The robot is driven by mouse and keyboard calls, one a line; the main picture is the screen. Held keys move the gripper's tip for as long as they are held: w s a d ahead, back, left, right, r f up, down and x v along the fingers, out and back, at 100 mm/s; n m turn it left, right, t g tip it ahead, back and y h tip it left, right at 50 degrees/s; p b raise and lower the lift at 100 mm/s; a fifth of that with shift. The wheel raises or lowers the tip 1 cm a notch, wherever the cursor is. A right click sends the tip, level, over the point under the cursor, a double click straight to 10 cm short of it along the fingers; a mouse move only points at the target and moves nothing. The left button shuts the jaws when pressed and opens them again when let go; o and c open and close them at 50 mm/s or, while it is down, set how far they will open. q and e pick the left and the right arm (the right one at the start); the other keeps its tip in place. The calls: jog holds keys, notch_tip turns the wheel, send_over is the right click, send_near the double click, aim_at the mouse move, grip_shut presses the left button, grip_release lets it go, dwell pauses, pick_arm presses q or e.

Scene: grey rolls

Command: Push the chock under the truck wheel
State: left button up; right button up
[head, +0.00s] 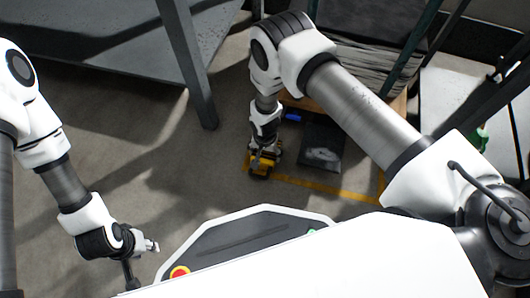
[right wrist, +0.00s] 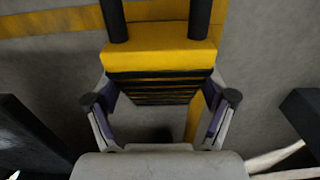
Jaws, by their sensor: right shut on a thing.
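The chock is a yellow block with black ridges (right wrist: 160,55), and it fills the space between my right fingers in the right wrist view. My right gripper (right wrist: 162,100) is shut on it, one finger on each side. Two black posts rise from its yellow top. In the head view the chock (head: 259,172) is low by the floor, under my right gripper (head: 264,155), which partly covers it. My left gripper (head: 146,246) is away at the lower left, near no task object; its jaw opening is unclear. I cannot make out a truck wheel in either view.
A dark panel with a grey patch (head: 321,157) lies right of the chock, near a small blue part (head: 293,117). A yellow floor line (head: 318,186) runs beside them. A grey table leg (head: 190,70) stands at upper left. The floor between (head: 140,135) is clear.

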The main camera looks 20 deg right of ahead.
aim_at(265, 153)
jog(key=o, duration=1.4)
notch_tip(265, 153, up, 12)
